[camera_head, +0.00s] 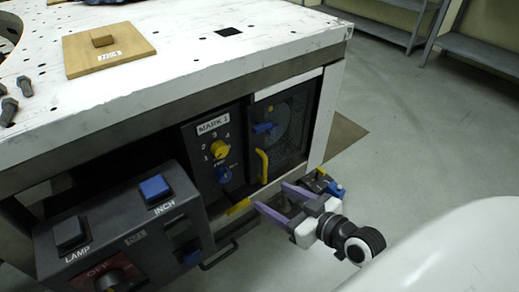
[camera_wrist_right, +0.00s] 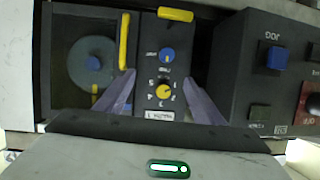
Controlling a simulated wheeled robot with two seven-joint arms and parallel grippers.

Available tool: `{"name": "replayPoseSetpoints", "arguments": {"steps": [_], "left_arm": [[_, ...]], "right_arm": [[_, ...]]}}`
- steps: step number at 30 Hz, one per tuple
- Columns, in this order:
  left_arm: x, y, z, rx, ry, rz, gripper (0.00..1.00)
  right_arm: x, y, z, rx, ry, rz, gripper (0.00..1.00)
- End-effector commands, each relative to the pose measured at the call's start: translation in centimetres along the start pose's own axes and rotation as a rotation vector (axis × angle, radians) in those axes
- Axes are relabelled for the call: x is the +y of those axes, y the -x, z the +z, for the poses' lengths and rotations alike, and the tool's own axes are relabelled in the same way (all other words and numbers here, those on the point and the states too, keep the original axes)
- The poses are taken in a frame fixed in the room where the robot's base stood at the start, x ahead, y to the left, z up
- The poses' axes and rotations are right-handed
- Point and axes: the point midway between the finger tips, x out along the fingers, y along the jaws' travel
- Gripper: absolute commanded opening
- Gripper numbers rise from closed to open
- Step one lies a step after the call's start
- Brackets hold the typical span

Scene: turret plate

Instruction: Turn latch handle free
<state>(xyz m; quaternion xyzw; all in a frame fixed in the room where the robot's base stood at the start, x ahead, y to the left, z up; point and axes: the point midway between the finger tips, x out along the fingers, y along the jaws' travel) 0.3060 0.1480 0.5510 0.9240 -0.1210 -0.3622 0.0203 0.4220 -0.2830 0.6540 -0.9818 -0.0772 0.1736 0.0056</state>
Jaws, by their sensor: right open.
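In the right wrist view the yellow handle (camera_wrist_right: 124,42) stands beside a grey disc (camera_wrist_right: 85,50). I cannot tell which handle is the latch. My right gripper (camera_head: 277,201) is open and empty in front of the cabinet, below the door; its fingers also show in the right wrist view (camera_wrist_right: 157,97). My left gripper is not in view.
Left of the door, a MARK 1 panel (camera_head: 205,165) carries a yellow knob (camera_head: 220,150) and a blue knob (camera_head: 223,174). A dark control box (camera_head: 110,225) juts out at lower left. A wooden plate (camera_head: 85,55) and bolts (camera_head: 9,108) lie on the white tabletop (camera_head: 180,60).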

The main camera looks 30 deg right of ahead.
Motion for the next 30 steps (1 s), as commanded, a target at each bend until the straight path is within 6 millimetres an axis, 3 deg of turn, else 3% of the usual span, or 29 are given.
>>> {"name": "replayPoseSetpoints", "arguments": {"steps": [1,3,6,9,14,30], "left_arm": [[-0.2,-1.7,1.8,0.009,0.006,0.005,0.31],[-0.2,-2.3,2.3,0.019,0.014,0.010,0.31],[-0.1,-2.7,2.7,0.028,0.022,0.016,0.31],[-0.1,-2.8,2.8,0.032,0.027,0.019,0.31],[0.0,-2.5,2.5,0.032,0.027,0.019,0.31],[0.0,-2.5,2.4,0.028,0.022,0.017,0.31]], "right_arm": [[2.3,-1.1,-0.7,0.084,0.011,0.018,0.62],[4.5,-1.2,-3.5,0.181,0.018,0.038,0.62],[6.8,-0.9,-6.7,0.282,0.025,0.062,0.62],[7.9,-0.5,-8.6,0.337,0.027,0.076,0.62],[8.4,-1.2,-9.9,0.355,0.025,0.080,0.62],[8.9,-8.9,-12.5,0.351,0.023,0.079,0.62]]}}
